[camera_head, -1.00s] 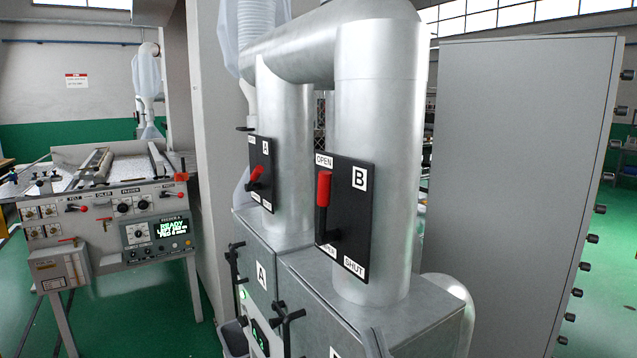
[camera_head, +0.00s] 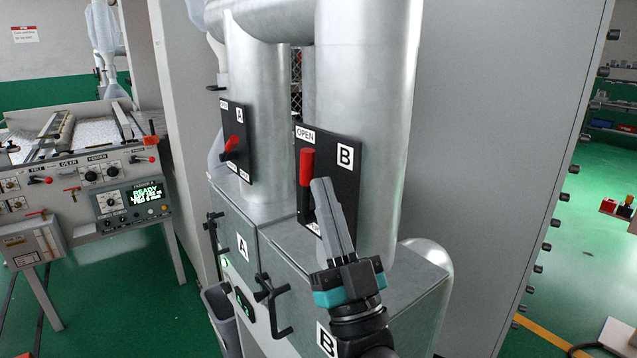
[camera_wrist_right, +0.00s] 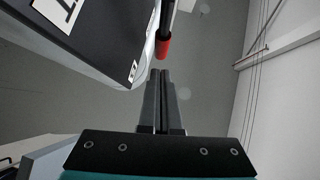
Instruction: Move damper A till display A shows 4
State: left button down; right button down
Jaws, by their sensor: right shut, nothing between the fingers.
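My right gripper (camera_head: 322,186) is shut and empty, pointing up in front of damper B's plate in the head view. In the right wrist view its closed fingertips (camera_wrist_right: 160,74) are just short of a red-tipped lever (camera_wrist_right: 164,47); I cannot tell which lever. My left gripper is out of view.
Damper B's lever (camera_head: 307,167) stands upright by the OPEN label on the near duct. Black cabinet handles (camera_head: 272,305) stick out below. A feeder machine (camera_head: 90,190) stands at left, a tall grey cabinet (camera_head: 500,130) at right.

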aim_at(309, 171)
jog(key=shift+w+a+r, duration=0.1)
jog(key=shift+w+a, duration=0.15)
jog(key=shift+w, duration=0.25)
jog(key=shift+w+a, duration=0.2)
jog(key=shift+w, duration=0.3)
jog(key=shift+w+a+r+g+p, duration=0.3)
jog(key=shift+w+p, duration=0.15)
jog(key=shift+p, duration=0.6)
jog(key=shift+d+f, duration=0.1)
jog(key=shift+f, duration=0.1)
